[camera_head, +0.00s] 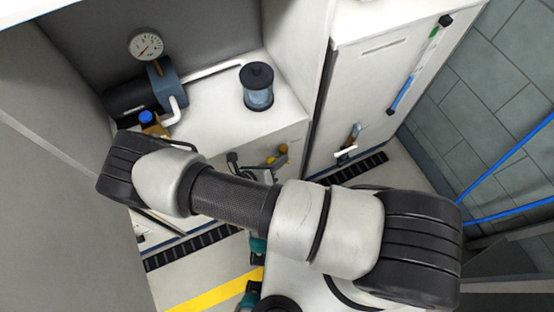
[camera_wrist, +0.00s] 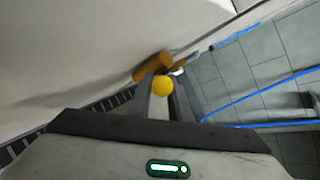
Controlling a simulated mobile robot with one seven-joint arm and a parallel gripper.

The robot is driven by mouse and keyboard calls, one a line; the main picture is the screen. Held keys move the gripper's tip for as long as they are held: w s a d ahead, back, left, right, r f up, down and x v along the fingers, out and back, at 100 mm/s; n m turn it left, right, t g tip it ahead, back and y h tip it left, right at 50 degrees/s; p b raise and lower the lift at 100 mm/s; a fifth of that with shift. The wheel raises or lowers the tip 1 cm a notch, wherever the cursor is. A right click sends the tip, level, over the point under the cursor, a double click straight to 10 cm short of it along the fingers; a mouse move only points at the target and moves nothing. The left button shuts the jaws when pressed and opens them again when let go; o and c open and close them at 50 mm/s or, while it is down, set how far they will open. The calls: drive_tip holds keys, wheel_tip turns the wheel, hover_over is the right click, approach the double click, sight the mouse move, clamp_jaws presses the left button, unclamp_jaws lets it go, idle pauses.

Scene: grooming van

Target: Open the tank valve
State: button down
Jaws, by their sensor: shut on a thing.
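The tank valve shows as an orange-yellow fitting (camera_head: 283,150) low on the white cabinet front in the head view. In the wrist view it has an orange cylindrical part (camera_wrist: 152,67) and a round yellow knob (camera_wrist: 162,86). My gripper (camera_wrist: 163,92) is shut on the yellow knob, with one finger on each side of it. In the head view my gripper (camera_head: 258,170) reaches the valve from the left, and my forearm crosses in front of the cabinet. How far the valve is turned cannot be told.
A pump with a gauge (camera_head: 146,45) and a clear canister with a black lid (camera_head: 258,87) stand on the white counter (camera_head: 215,110). A tall white cabinet (camera_head: 380,90) stands at right. Blue hoses (camera_head: 510,155) run along the tiled wall. A black floor grille (camera_head: 190,247) lies below.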

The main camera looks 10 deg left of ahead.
drive_tip(key=shift+a, duration=0.1)
drive_tip(key=c, duration=1.7)
unclamp_jaws()
drive_tip(key=shift+c, duration=0.2)
drive_tip(key=v, duration=1.7)
drive_tip(key=shift+s, duration=0.15)
drive_tip(key=shift+r, duration=0.15)
drive_tip(key=shift+c, duration=0.3)
